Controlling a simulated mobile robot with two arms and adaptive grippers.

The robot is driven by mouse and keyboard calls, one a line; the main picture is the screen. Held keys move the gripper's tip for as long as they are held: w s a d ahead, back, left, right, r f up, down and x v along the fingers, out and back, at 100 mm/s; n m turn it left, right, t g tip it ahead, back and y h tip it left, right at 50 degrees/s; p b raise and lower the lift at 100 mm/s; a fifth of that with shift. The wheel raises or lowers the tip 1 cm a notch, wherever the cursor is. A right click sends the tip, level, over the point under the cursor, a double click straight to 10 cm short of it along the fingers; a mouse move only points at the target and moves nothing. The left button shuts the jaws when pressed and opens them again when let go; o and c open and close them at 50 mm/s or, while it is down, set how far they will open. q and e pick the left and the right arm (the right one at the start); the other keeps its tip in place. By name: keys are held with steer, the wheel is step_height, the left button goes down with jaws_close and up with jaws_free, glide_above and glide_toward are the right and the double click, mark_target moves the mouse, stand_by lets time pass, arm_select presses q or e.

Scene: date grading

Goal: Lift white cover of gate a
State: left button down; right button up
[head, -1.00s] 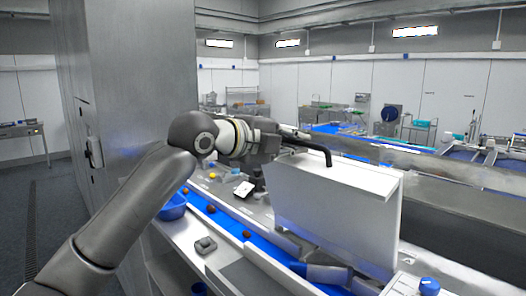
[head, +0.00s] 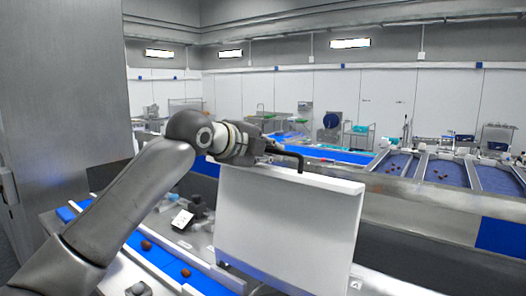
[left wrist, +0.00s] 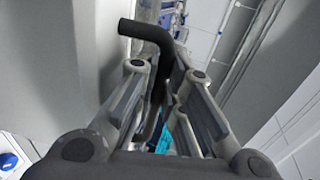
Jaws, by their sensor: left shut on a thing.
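The white cover (head: 285,225) is a tall upright box-like panel in the middle of the head view. A black bent handle (head: 298,160) runs along its top edge. My left gripper (head: 268,148) is at the top of the cover, shut on this handle. In the left wrist view the handle (left wrist: 148,32) passes between the fingers of my left gripper (left wrist: 155,85) and bends left beyond them. My right gripper is not in view.
A blue conveyor (head: 160,255) with several brown dates passes below and left of the cover. A large grey cabinet (head: 60,80) is at the left. Long sorting lanes (head: 440,170) lie behind at the right.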

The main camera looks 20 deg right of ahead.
arm_select(q)
steer(key=shift+w+d+f, duration=0.1)
steer(key=shift+d, duration=0.05)
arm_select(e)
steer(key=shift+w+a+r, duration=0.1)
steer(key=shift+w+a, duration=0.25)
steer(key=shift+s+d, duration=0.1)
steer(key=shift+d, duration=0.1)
arm_select(q)
steer(key=c, duration=1.5)
jaws_free()
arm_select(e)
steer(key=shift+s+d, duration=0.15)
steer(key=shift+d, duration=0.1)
arm_select(q)
steer(key=v, duration=1.2)
steer(key=shift+r, duration=0.2)
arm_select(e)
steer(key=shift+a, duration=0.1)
arm_select(q)
steer(key=shift+w, duration=0.1)
